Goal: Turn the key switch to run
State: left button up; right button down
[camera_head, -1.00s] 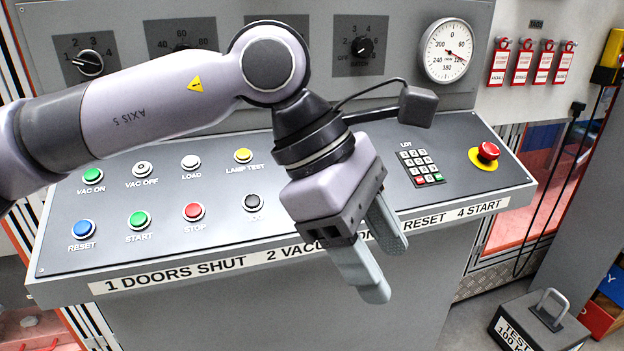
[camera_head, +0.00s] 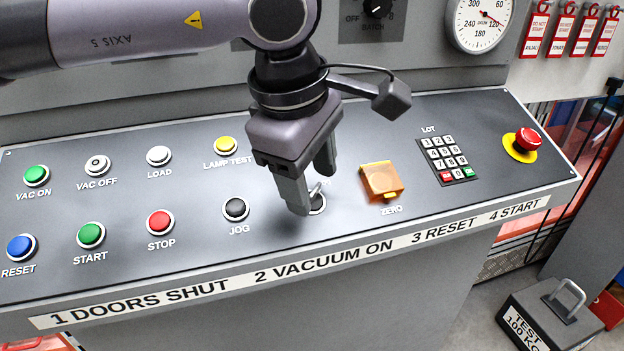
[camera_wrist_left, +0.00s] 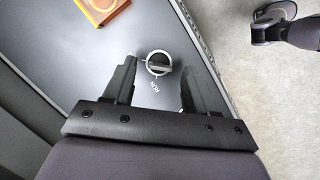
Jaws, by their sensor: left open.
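The key switch (camera_head: 317,204) sits on the sloped console panel, right of the black JOG button, with its lower part showing just below my left gripper (camera_head: 312,190). In the left wrist view the key switch (camera_wrist_left: 158,62) is a round silver collar with a dark centre and a raised key. The word RUN is printed beside it on the gripper's side. My left gripper points down at the panel, open, with one finger on each side of the key in the wrist view. I cannot tell whether either finger touches it.
An orange ZERO cover (camera_head: 382,181) stands close to the right of the key switch. The JOG button (camera_head: 236,209) is close on the left. A keypad (camera_head: 447,158) and a red emergency stop (camera_head: 526,141) are further right. The console's front edge lies just below.

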pick_arm(q)
jog(key=shift+w+d+f, duration=0.1)
jog(key=shift+f, duration=0.45)
pick_arm(e)
jog(key=shift+w+r, duration=0.1)
jog(key=shift+w, duration=0.1)
pick_arm(q)
jog(key=shift+c, duration=0.3)
pick_arm(e)
jog(key=shift+a, duration=0.1)
pick_arm(q)
grip_shut()
pick_arm(e)
jog(key=shift+w, duration=0.1)
